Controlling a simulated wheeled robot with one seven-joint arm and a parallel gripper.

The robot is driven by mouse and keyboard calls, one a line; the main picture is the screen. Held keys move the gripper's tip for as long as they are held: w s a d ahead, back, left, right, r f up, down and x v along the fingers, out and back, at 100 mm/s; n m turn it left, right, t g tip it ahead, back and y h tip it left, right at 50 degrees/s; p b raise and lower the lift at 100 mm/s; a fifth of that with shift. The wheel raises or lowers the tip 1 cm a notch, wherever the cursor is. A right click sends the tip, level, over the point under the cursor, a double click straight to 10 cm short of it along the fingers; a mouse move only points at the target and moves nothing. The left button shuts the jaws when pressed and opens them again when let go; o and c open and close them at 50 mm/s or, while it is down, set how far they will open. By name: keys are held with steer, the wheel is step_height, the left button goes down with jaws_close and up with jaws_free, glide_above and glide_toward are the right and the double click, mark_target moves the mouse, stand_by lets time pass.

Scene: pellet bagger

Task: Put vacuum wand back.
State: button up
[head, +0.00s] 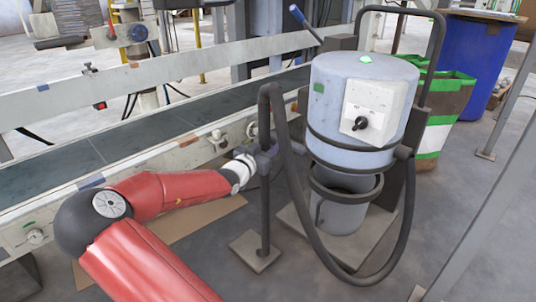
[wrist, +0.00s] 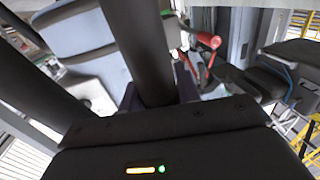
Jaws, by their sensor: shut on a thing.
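The vacuum wand (head: 264,108) is a dark tube, curved over at its top and joined to a dark hose (head: 297,195). My gripper (head: 263,150) is shut on its upright part, left of the vacuum. In the wrist view the dark tube (wrist: 143,45) runs between the fingers of my gripper (wrist: 158,97). The vacuum (head: 345,75) is a grey-blue drum with a lit green lamp and a white box with a black knob. A dark upright (head: 264,215) on a square floor plate (head: 255,252) stands below my gripper; I cannot tell where wand and upright meet.
A conveyor (head: 90,155) with a pale side rail runs behind my arm. The hose loops low in front of the vacuum. A blue barrel (head: 470,60) and a green, white and brown sack (head: 440,110) stand behind right. A grey post (head: 490,190) crosses the right side.

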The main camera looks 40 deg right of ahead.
steer(key=shift+f, duration=0.8)
steer(key=o, duration=1.1)
steer(key=shift+f, duration=0.1)
steer(key=shift+c, duration=0.2)
